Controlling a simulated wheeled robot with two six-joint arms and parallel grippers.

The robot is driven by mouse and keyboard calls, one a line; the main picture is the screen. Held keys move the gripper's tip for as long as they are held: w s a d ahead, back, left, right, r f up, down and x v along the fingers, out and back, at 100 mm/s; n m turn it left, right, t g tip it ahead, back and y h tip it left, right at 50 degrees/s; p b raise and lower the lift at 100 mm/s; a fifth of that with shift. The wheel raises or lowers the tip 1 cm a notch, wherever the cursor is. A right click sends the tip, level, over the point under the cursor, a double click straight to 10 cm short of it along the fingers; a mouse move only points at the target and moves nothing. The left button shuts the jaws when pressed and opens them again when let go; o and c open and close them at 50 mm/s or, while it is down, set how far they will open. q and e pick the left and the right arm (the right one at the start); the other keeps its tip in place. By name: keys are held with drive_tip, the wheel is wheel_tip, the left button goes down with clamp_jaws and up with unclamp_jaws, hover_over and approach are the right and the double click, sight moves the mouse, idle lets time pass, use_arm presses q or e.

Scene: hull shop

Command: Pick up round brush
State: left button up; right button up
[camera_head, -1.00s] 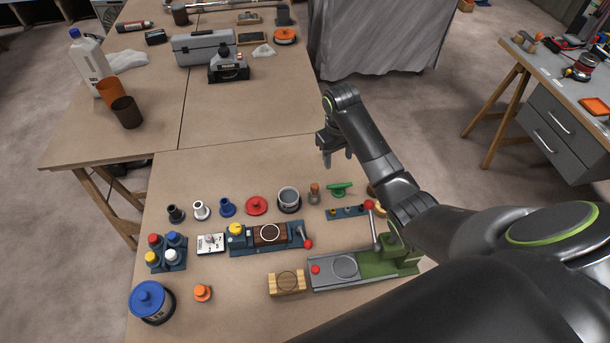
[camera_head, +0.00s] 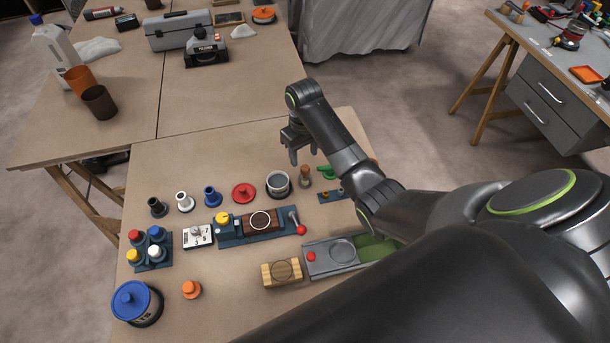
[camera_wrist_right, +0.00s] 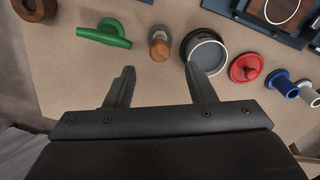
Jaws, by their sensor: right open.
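The small upright piece with a rounded wooden top (camera_head: 305,176), which looks like the round brush, stands on the near table between a grey cup and a green piece. In the right wrist view the brush (camera_wrist_right: 160,45) lies just beyond the fingertips, roughly centred between them, its wooden top showing. My right gripper (camera_head: 302,158) is open and empty, fingers pointing down, just behind the brush in the head view. It also shows in the right wrist view (camera_wrist_right: 159,70). I cannot tell its exact height above the table. My left gripper is not in view.
The grey cup (camera_head: 278,183) stands close on the brush's left, with a red lidded piece (camera_head: 243,193) beyond. The green piece (camera_wrist_right: 104,33) is close on its other side. A blue fixture with a red-knobbed lever (camera_head: 285,223) lies in front. The tabletop behind the row is clear.

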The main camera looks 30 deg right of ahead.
sight(305, 168)
drive_tip(key=shift+f, duration=0.95)
drive_tip(key=f, duration=0.1)
drive_tip(key=f+p, duration=0.1)
drive_tip(key=f, duration=0.1)
drive_tip(key=shift+s+f, duration=0.2)
drive_tip(key=shift+s, duration=0.1)
drive_tip(key=shift+f, duration=0.6)
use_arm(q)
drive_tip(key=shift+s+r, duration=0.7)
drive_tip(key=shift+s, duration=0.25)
use_arm(e)
drive_tip(key=shift+c, duration=0.3)
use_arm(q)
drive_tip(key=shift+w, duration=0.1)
use_arm(e)
drive_tip(key=c, duration=1)
